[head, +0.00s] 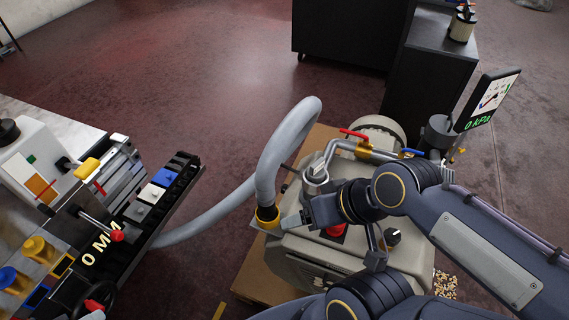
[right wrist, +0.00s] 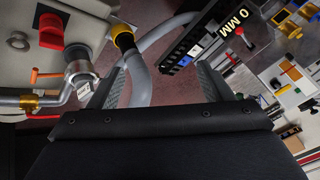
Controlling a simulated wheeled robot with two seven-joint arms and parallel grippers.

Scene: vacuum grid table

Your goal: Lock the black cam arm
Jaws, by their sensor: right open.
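The collar also shows in the right wrist view (right wrist: 124,40). A metal coupling (head: 316,182) stands on the pump's pipework and shows in the right wrist view (right wrist: 82,68). I cannot clearly make out a black cam arm or its position. My left gripper is not in view.
The beige pump (head: 300,250) carries a red-handled valve (head: 355,134), a blue handle (head: 412,152) and a black knob (head: 393,236). A gauge screen (head: 490,100) reads 0 kPa.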

